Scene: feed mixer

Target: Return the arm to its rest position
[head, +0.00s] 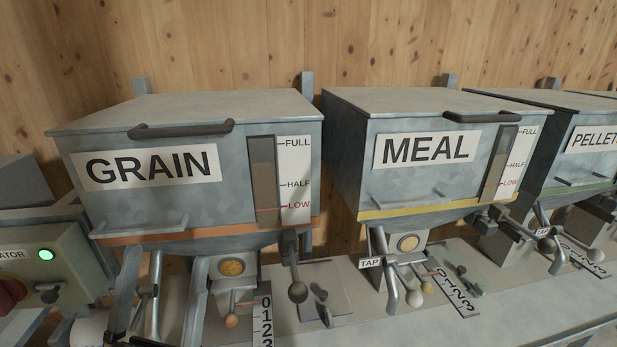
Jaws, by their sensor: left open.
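My left gripper (166,263) is open at the lower left, under the front of the GRAIN bin (225,208). Its two long fingers point up and stand apart. A metal tap handle (152,292) shows between them; I cannot tell whether either finger touches it. The jaws hold nothing that I can see. The gripper's base runs out of the bottom edge, with a white rounded part of my arm beside it. My right gripper does not show.
A control box (52,272) with a lit green lamp stands at the far left. The MEAL bin (420,190) and PELLET bin (550,155) stand to the right, with levers and ball knobs below.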

